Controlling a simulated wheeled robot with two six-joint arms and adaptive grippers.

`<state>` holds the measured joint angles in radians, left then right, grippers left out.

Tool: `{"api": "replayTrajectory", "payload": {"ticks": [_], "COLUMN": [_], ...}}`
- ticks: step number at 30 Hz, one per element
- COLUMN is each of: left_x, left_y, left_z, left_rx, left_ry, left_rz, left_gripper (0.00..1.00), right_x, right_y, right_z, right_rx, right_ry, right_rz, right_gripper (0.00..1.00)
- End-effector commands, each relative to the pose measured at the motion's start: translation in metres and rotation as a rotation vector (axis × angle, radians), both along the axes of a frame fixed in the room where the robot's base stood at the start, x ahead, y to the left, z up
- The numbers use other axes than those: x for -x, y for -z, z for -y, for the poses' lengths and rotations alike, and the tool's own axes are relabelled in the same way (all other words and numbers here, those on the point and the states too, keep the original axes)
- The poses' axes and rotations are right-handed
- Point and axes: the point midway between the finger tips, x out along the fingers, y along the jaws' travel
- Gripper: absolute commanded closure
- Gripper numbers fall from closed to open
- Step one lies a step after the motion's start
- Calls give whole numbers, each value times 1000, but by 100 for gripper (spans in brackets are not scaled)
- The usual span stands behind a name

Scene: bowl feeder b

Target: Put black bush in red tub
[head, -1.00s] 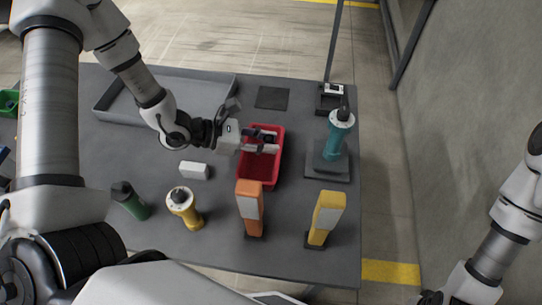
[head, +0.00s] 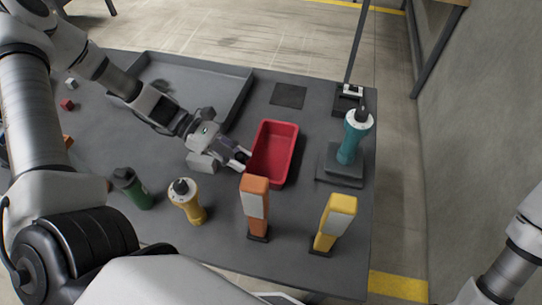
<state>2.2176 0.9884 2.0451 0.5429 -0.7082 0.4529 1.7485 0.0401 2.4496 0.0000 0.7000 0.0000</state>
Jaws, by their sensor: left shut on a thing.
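The red tub (head: 291,157) stands on the grey table, and its visible inside looks empty. My left gripper (head: 239,158) is low at the tub's left wall, just outside its rim. It is shut on a small dark piece that looks like the black bush (head: 242,156). The piece is mostly covered by the fingers, so its shape is unclear. I cannot tell whether the gripper touches the tub. Only part of my right arm shows at the lower right; its gripper is out of view.
A teal device (head: 352,138) stands right of the tub. A grey tray (head: 232,93) lies behind.

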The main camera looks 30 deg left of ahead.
Motion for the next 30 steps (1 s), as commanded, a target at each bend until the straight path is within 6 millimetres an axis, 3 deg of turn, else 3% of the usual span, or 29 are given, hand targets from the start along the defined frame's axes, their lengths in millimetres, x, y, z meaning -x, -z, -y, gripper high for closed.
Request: {"api": "replayTrajectory", "payload": {"ticks": [2, 9, 12, 21, 30], "left_x": [-18, -74, -88, -92, -92], "left_y": [9, 8, 9, 43, 48], "left_z": [8, 33, 38, 40, 40], "left_rx": [-8, -5, -3, 0, 1], "left_ry": [6, 4, 2, 0, 0], "left_rz": [-2, -1, 0, -1, 0], "left_gripper": [100, 100, 100, 100, 100], "right_x": [0, 0, 0, 0, 0], "right_y": [16, 18, 16, 9, 15], "right_z": [0, 0, 0, 0, 0], "right_rx": [0, 0, 0, 0, 0], "right_ry": [0, 0, 0, 0, 0], "right_rz": [1, 1, 1, 1, 1], "right_gripper": [60, 60, 60, 60, 60]}}
